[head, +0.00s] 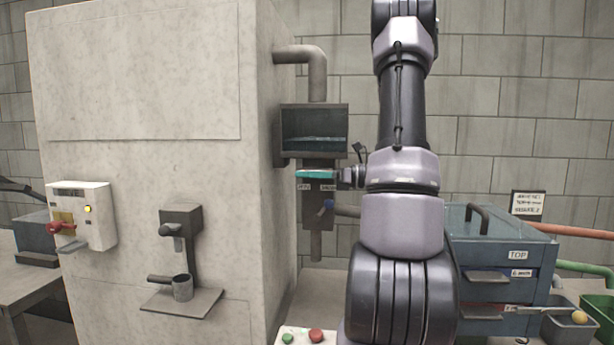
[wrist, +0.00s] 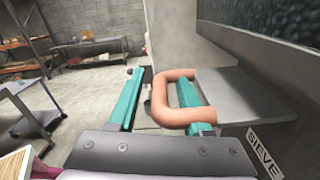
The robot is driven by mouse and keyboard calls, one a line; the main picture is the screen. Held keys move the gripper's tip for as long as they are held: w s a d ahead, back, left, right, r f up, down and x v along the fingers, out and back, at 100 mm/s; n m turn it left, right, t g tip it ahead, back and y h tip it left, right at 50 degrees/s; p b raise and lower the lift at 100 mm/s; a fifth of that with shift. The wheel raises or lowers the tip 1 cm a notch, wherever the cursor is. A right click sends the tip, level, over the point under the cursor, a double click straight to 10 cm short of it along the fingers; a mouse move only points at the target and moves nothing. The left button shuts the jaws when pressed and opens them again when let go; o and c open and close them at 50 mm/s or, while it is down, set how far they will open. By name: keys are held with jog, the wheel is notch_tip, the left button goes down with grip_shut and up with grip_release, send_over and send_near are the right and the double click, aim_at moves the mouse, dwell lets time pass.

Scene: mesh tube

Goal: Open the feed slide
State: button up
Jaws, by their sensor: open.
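In the wrist view, the feed slide is a flat grey plate (wrist: 235,92) with a copper-coloured U-shaped handle (wrist: 160,95) at its left edge. My gripper (wrist: 158,78) is open, with its teal fingers on either side of the handle's bar. The right finger appears to pass through the handle's loop; the left finger is outside it. Contact cannot be told. In the head view, my gripper (head: 315,174) is just below the grey hopper box (head: 341,150) with dark contents; the handle cannot be made out there.
A SIEVE label (wrist: 263,152) is on the housing beside the plate. A large pale cabinet (head: 150,70) stands left of the hopper. A blue drawer unit (head: 490,257) stands at the right. A small button box (head: 305,337) is at the bottom.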

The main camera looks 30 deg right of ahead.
grip_shut()
dwell(1.5)
